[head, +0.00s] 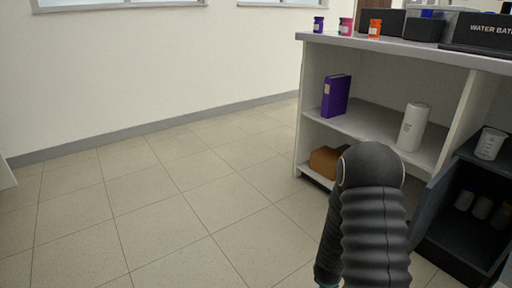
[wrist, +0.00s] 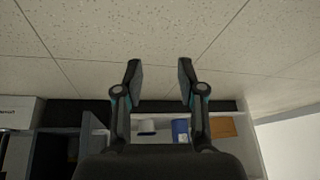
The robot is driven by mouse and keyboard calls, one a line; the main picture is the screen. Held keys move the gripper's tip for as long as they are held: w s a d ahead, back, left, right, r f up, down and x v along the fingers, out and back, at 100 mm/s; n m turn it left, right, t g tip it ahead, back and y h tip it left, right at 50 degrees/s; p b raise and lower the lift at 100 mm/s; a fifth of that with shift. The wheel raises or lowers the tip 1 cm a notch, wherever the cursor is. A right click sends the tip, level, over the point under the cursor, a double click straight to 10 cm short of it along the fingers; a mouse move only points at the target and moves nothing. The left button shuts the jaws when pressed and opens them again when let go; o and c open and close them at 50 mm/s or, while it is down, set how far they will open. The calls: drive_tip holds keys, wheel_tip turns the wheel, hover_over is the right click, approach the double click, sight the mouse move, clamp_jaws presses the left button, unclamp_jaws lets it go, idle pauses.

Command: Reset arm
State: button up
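My gripper (wrist: 159,82) shows in the wrist view with its two fingers spread apart and nothing between them. Behind the fingers the wrist view shows a speckled tile surface and a shelf unit. In the head view my dark ribbed arm rises at the lower right, in front of the shelf unit (head: 450,52). The gripper itself cannot be made out in the head view.
On the counter stand small purple (head: 318,25), pink (head: 346,26) and orange (head: 375,29) jars and a water bath (head: 485,32). Shelves hold a purple binder (head: 336,95), a white roll (head: 413,127) and a brown box (head: 325,162). The tiled floor (head: 150,210) at left is clear.

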drive_tip(key=s+a+r+n+g+y+p, duration=0.1)
drive_tip(key=s+a+r+n, duration=0.15)
drive_tip(key=r, duration=0.45)
drive_tip(key=s+a+r+n+g+y+p, duration=0.1)
drive_tip(key=s+a+r, duration=0.25)
drive_tip(key=r, duration=0.35)
drive_tip(key=s+a+r+n+g+y+p, duration=0.15)
drive_tip(key=s+r, duration=0.25)
drive_tip(key=r, duration=0.4)
drive_tip(key=s+r+n+t+p, duration=0.1)
drive_tip(key=s+r, duration=0.3)
drive_tip(key=r, duration=0.5)
drive_tip(key=s+r+t+p, duration=0.2)
drive_tip(key=s+r, duration=0.3)
drive_tip(key=r, duration=0.5)
drive_tip(key=s+a+r+n+t+h+p, duration=0.1)
drive_tip(key=s+r+p, duration=0.2)
drive_tip(key=r, duration=0.6)
drive_tip(key=shift+s+r+n+t, duration=0.2)
drive_tip(key=shift+s+n+t, duration=0.15)
drive_tip(key=shift+s, duration=0.45)
drive_tip(key=shift+a, duration=0.15)
